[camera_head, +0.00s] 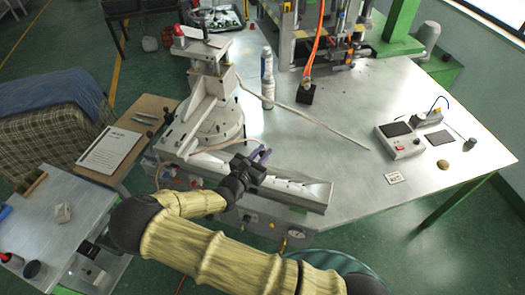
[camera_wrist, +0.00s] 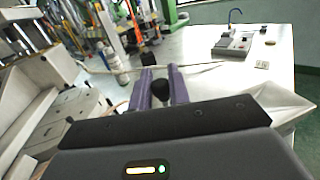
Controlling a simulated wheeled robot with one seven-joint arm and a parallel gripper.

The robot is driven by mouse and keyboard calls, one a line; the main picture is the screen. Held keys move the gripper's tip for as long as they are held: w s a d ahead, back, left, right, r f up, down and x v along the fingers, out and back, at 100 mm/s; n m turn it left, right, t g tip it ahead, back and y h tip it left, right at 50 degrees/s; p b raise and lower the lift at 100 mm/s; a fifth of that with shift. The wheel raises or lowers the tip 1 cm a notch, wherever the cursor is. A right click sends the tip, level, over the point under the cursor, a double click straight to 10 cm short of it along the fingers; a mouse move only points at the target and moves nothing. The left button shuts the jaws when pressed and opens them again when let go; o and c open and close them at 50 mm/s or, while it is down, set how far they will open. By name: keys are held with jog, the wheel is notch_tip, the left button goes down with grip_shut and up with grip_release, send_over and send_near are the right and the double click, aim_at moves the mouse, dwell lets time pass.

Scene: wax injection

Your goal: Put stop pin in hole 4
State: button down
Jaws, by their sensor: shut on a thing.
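My gripper (camera_head: 260,154) is above the long metal trough (camera_head: 312,196) at the front edge of the steel table, near the machine. In the wrist view its two purple fingers (camera_wrist: 161,86) stand either side of a small dark rounded thing (camera_wrist: 160,88), which looks like the head of the stop pin. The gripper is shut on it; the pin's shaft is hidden. A grey block with dark holes (camera_wrist: 88,104) lies to the left in the wrist view. I cannot tell which hole is hole 4. In the head view the pin is too small to make out.
The white machine column (camera_head: 212,85) stands just left of my gripper. A white bottle (camera_head: 267,78) and a thin rod (camera_head: 310,122) are beyond it. A small control box (camera_head: 400,141) sits at the right.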

jog(key=shift+f+b, duration=1)
jog(key=shift+f, duration=1)
jog(key=shift+s+r+p, duration=0.1)
jog(key=shift+s+p, duration=0.05)
jog(key=shift+p, duration=0.2)
jog(key=shift+d, duration=0.1)
jog(key=shift+f+b, duration=0.8)
jog(key=shift+f, duration=0.85)
dwell(0.5)
jog(key=c, duration=1.2)
grip_release()
jog(key=shift+c, duration=0.2)
jog(key=b+v, duration=0.6)
jog(key=v, duration=1.1)
